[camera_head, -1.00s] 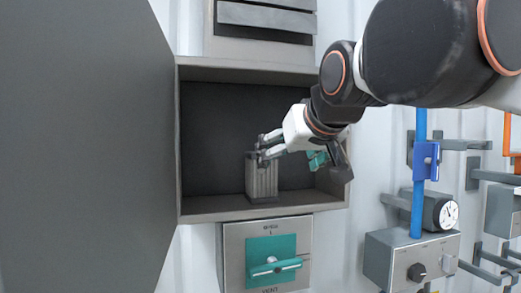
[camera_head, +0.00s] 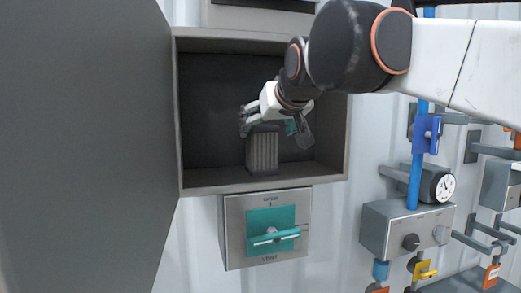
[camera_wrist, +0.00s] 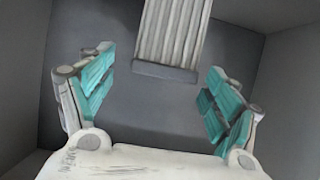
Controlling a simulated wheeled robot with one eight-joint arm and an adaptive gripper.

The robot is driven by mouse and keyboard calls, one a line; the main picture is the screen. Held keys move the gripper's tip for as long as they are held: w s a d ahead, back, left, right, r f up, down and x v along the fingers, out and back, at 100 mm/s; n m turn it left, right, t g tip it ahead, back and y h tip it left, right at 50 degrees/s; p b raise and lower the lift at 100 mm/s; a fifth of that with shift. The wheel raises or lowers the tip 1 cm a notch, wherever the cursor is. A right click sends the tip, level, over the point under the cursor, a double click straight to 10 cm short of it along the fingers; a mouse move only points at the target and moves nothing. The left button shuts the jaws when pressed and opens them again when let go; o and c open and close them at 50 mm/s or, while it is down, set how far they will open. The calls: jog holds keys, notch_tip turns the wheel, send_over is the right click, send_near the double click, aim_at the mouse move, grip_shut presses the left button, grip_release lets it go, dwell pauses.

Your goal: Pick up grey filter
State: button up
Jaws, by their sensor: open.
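The grey filter (camera_head: 263,152) is a ribbed upright block standing on the floor of the open cabinet (camera_head: 263,187). It also shows at the top of the wrist view (camera_wrist: 172,30), with its flat base edge nearest me. My gripper (camera_head: 246,121) is inside the cabinet, at about the height of the filter's top in the head view. The wrist view shows my gripper (camera_wrist: 160,72) with its teal-padded fingers spread wide and nothing between the pads. The filter lies beyond the fingers there, apart from both. Part of the filter's top is covered by my gripper in the head view.
The cabinet's grey door (camera_head: 75,150) stands open at the left. A box with a teal handle (camera_head: 272,238) is mounted below. A blue pipe (camera_head: 420,150), a gauge (camera_head: 445,187) and several brackets fill the right side. The cabinet's side walls bound the gripper closely.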

jog(key=x, duration=0.4)
jog(key=shift+w+a+f, duration=0.2)
jog(key=shift+a+f, duration=0.05)
jog(key=shift+s+r, duration=0.1)
jog(key=shift+s, duration=0.1)
jog(key=shift+c, duration=1.4)
jog(key=shift+w, duration=0.1)
jog(key=c, duration=0.9)
jog(key=shift+c, duration=0.2)
